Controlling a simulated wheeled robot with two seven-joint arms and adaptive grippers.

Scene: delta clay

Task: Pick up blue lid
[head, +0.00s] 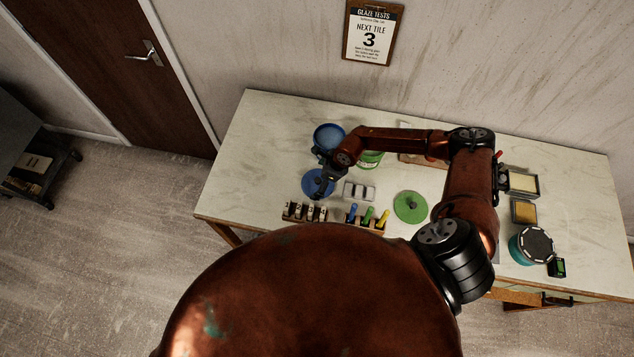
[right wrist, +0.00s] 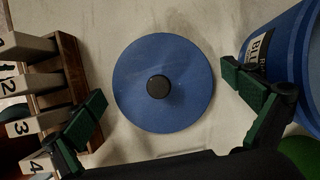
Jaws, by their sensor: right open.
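The blue lid (head: 317,183) is a flat round disc lying on the table, left of the table's middle in the head view. In the right wrist view the blue lid (right wrist: 190,92) is centred, with a black knob (right wrist: 158,87) on top. My right gripper (head: 325,182) is over the lid in the head view. In the right wrist view its green-padded fingers (right wrist: 168,112) are open and spread to either side of the lid, with nothing between them held. How far they are above the table I cannot tell. My left gripper is not in view.
A blue tub (head: 329,136) stands just behind the lid, close to one finger in the wrist view (right wrist: 285,50). A wooden rack of numbered tiles (head: 305,213) is in front. A green lid (head: 410,207), a green tub (head: 370,159) and a grey-white tray (head: 359,191) are to the right.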

